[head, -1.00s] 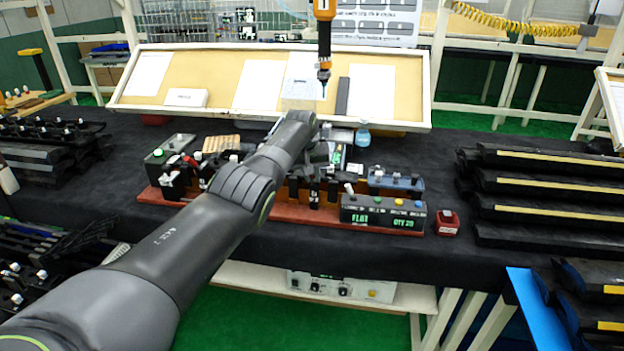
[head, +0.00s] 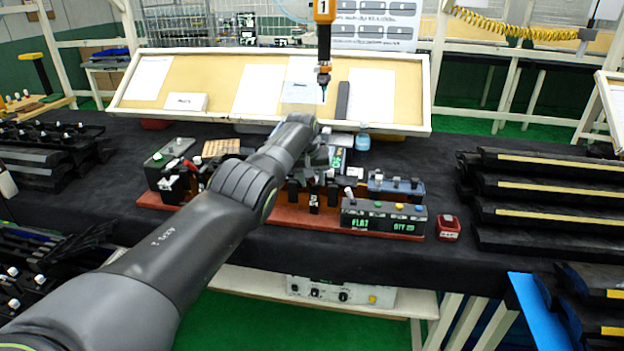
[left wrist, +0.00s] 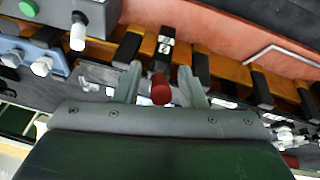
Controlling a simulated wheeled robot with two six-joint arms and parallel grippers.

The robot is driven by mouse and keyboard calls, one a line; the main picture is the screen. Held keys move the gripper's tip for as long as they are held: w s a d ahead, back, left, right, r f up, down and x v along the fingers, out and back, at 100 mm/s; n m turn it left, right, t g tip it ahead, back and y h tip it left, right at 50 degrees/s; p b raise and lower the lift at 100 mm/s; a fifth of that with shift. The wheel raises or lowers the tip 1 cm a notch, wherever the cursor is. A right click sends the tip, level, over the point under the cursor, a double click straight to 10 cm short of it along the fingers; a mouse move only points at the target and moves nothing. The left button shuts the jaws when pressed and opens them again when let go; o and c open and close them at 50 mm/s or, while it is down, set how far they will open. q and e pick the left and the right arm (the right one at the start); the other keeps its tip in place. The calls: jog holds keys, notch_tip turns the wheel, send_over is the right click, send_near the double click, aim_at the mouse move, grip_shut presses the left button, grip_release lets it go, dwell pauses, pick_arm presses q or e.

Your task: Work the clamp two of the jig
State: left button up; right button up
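The jig stands on a long red base (head: 290,217) on the dark table in the head view. In the left wrist view, a black clamp with a white label (left wrist: 166,48) stands at the jig's orange rail, and a red knob (left wrist: 161,90) shows just below it. My left gripper (left wrist: 159,74) has its two fingers apart, one on each side of the red knob, with a gap on both sides. In the head view my left arm hides much of the jig's middle and the fingertips. I cannot read which clamp number this is. My right gripper is in neither view.
A display box reading FLAT and QTY 20 (head: 383,218) sits at the jig's right front, beside a small red box (head: 448,228). A blue box with knobs (head: 396,186) stands behind it. An orange hanging tool (head: 324,40) is above. Black rails (head: 550,187) fill the right.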

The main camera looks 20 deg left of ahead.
pick_arm(q)
jog(key=shift+r, duration=0.15)
jog(key=shift+p+v, duration=0.75)
jog(key=shift+s+r+p, duration=0.25)
jog(key=shift+r+p, duration=0.2)
jog(key=shift+r, duration=0.2)
jog(key=b+v, duration=0.3)
jog(key=v, duration=1.1)
jog(key=shift+s, duration=0.15)
